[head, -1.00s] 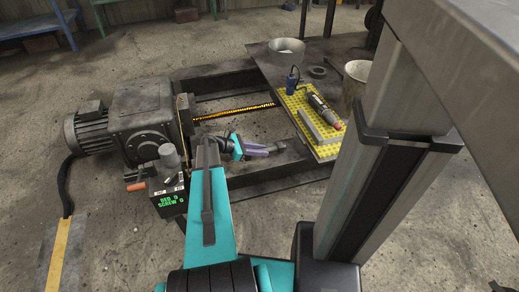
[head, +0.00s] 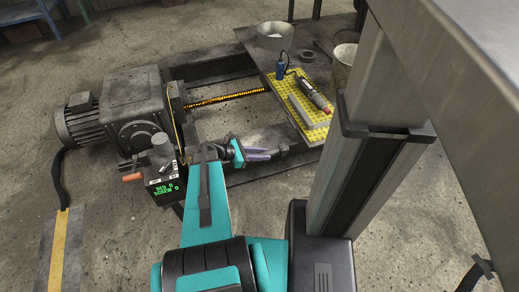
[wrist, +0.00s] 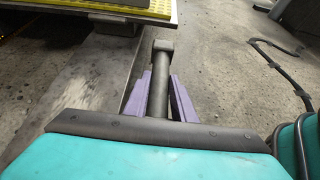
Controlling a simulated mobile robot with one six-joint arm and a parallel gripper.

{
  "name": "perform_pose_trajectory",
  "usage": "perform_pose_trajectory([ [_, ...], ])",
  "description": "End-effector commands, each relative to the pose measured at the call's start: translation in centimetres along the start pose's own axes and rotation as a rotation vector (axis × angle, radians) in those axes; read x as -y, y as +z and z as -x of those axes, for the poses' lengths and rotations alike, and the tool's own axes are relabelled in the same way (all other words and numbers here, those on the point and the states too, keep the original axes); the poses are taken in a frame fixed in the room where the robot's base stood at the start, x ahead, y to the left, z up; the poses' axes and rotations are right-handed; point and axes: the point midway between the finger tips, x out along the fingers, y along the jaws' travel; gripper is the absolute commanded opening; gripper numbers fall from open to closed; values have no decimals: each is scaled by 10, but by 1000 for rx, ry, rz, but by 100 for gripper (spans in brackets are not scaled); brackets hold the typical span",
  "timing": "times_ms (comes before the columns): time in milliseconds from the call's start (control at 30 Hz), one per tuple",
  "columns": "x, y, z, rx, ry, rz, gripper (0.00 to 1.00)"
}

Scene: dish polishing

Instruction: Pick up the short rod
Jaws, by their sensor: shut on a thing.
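A short dark-grey rod (wrist: 159,72) with a wider block-like end lies between the purple fingers of my gripper (wrist: 160,98) in the wrist view. The fingers are shut on it from both sides, and its block end points away from the wrist. In the head view my gripper (head: 258,155) is beyond my teal arm, beside the dark frame. The rod (head: 283,149) shows only partly there, past the fingertips, against the dark frame. The end of the rod nearest the wrist is hidden.
A dark bench (head: 262,62) carries a yellow studded mat (head: 317,134) with a grey bar (head: 299,109), a red-tipped tool (head: 314,92) and a blue bottle (head: 280,69). Metal buckets stand behind. A motor gearbox (head: 132,108) and a control box (head: 166,186) are at left.

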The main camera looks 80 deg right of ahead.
Motion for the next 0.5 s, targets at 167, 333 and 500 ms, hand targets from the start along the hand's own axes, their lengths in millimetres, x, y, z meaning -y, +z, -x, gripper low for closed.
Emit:
perform_pose_trajectory([
  [167,12,5,1,5,1,-1,0],
  [333,16,4,1,5,1,-1,0],
  [500,17,4,1,5,1,-1,0],
])
